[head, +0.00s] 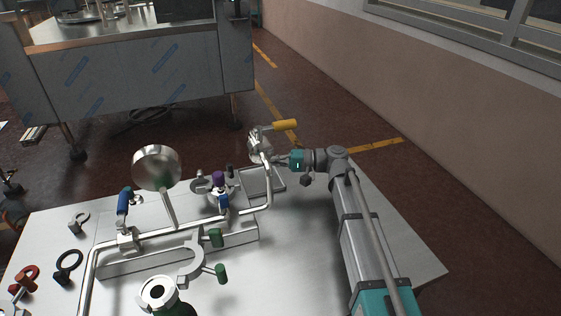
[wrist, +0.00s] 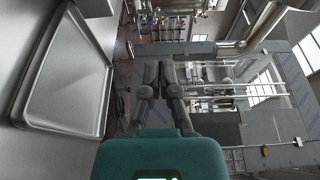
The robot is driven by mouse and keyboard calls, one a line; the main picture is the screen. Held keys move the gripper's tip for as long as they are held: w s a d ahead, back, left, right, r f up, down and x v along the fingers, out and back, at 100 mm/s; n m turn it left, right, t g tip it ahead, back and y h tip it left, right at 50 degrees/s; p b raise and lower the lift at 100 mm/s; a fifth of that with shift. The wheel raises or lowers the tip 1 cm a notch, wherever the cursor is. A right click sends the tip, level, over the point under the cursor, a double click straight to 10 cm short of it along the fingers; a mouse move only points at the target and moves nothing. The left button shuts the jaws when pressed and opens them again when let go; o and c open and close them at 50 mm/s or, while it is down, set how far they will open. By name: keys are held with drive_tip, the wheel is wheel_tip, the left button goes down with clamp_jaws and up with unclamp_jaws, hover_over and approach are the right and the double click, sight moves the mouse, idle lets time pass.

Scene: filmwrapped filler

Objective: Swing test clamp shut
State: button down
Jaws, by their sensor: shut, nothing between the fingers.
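A hinged clamp with green knobs (head: 186,268) lies on the pipework at the front middle; its curved arms look spread apart. I cannot tell for sure whether it is the test clamp. A metal fitting with a yellow handle (head: 285,125) tops the pipe's right end. My gripper (head: 276,160) is beside this fitting, just to its right, and far from the green-knobbed clamp. Whether it touches the fitting is unclear. In the wrist view my gripper (wrist: 159,72) has its fingers together with nothing between them. The clamp is not recognisable there.
A shallow metal tray (head: 278,184) lies below my gripper; it also shows in the wrist view (wrist: 105,100). A round disc on a stem (head: 156,167) and a blue handle (head: 124,201) rise from the pipework.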

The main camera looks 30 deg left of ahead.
drive_tip(key=x, duration=0.5)
drive_tip(key=shift+s+a, duration=0.15)
drive_tip(key=shift+a, duration=0.05)
drive_tip(key=shift+s, duration=1.15)
drive_tip(key=shift+s+a, duration=0.3)
drive_tip(key=shift+s, duration=0.5)
drive_tip(key=shift+w, duration=0.1)
